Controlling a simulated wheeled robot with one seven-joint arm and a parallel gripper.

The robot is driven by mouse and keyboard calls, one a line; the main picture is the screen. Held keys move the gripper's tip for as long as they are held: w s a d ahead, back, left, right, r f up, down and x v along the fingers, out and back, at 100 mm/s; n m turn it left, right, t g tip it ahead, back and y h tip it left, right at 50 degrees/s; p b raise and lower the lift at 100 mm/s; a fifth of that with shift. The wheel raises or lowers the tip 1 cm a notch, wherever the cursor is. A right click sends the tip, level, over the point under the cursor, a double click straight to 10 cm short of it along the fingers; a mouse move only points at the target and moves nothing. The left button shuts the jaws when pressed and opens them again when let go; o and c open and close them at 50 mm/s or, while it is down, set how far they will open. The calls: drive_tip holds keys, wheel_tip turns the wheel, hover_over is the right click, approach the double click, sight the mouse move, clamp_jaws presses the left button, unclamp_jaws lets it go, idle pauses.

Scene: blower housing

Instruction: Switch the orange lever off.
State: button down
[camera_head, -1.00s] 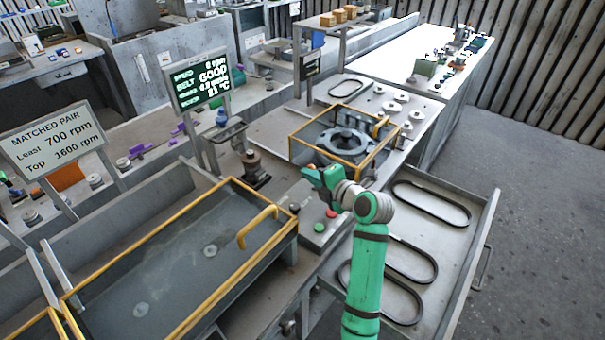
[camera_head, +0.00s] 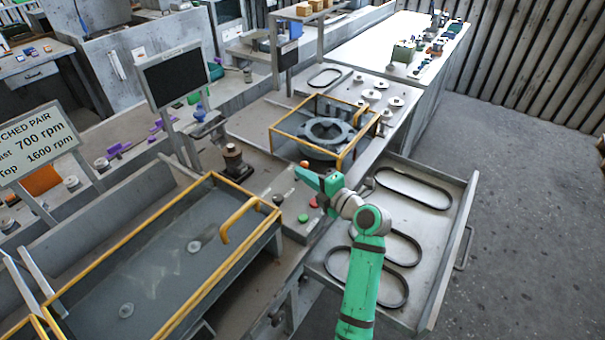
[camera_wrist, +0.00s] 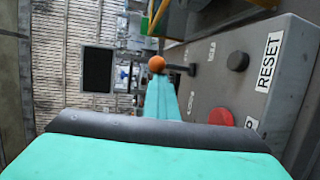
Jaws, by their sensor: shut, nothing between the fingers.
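The orange lever's round knob (camera_wrist: 157,64) shows in the wrist view at the end of a short dark arm that reaches right to the side of a grey control box (camera_wrist: 215,90). In the head view the orange knob (camera_head: 305,163) is just beyond my gripper's tips. My gripper (camera_head: 299,172) is shut and empty. Its green fingers (camera_wrist: 160,92) point at the knob in the wrist view, close to it; I cannot tell whether they touch. Small labels beside the lever are too blurred to read.
The box carries a red button (camera_wrist: 221,119), a dark knob (camera_wrist: 237,61) and a RESET label. A green button (camera_head: 303,218) shows in the head view. The display screen (camera_head: 174,76) is dark. A yellow-framed guard (camera_head: 345,165) stands behind; an open drawer (camera_head: 455,235) with belts lies right.

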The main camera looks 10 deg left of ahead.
drive_tip(key=shift+a, duration=0.3)
drive_tip(key=s+a, duration=0.2)
drive_tip(key=shift+s+r, duration=0.1)
drive_tip(key=shift+s, duration=0.3)
drive_tip(key=s+d, duration=0.1)
drive_tip(key=d, duration=0.1)
drive_tip(key=s+d+f, duration=0.1)
drive_tip(key=s+d, duration=0.1)
drive_tip(key=d, duration=0.1)
drive_tip(key=s+d, duration=0.2)
drive_tip(key=shift+s+d+f, duration=0.15)
drive_tip(key=shift+s+f, duration=0.05)
drive_tip(key=shift+w, duration=0.1)
